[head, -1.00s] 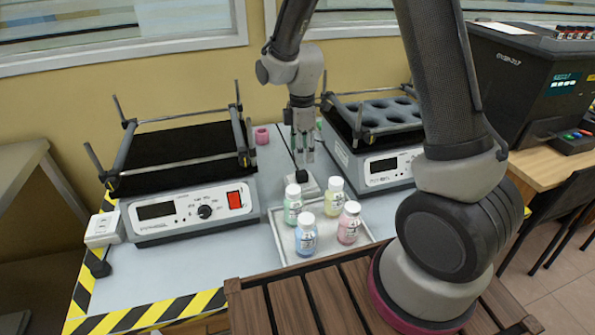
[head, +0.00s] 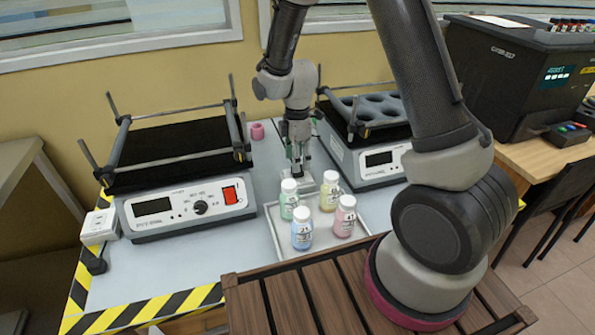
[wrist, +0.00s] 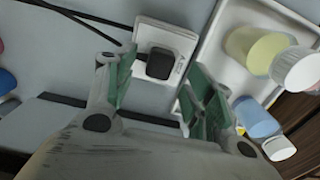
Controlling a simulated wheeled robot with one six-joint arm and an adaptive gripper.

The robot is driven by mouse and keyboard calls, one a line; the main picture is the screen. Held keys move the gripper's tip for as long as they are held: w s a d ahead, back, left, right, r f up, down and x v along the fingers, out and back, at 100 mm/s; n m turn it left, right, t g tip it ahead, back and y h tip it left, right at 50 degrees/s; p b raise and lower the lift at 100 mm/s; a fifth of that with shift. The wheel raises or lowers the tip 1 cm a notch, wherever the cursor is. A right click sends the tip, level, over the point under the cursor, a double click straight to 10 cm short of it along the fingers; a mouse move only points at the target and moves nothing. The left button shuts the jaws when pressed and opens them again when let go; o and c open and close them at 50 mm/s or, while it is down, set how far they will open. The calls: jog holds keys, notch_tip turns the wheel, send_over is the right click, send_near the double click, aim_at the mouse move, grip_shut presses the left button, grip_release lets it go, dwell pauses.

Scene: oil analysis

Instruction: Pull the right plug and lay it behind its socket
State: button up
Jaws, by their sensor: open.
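The right socket (head: 311,181) is a white block on the table between the two machines, just behind the bottle tray. In the wrist view the socket (wrist: 145,40) holds a black plug (wrist: 160,64), seated in its face. A black cable runs off to the upper left. My gripper (head: 298,170) is low over this socket. In the wrist view my open gripper (wrist: 158,66) has its green-padded fingers on either side of the plug, with gaps on both sides. Whether the fingertips reach down to plug height is hard to tell. The plug is mostly hidden in the head view.
A white tray (head: 268,214) with several capped bottles stands close in front. Machines flank the socket at left (head: 187,210) and right (head: 372,162). Another white socket (head: 100,226) sits far left, with a black plug (head: 96,265) lying before it. A pink ring (head: 257,131) is behind.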

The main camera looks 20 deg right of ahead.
jog(key=shift+f, duration=2.05)
grip_shut()
jog(key=shift+r, duration=3.05)
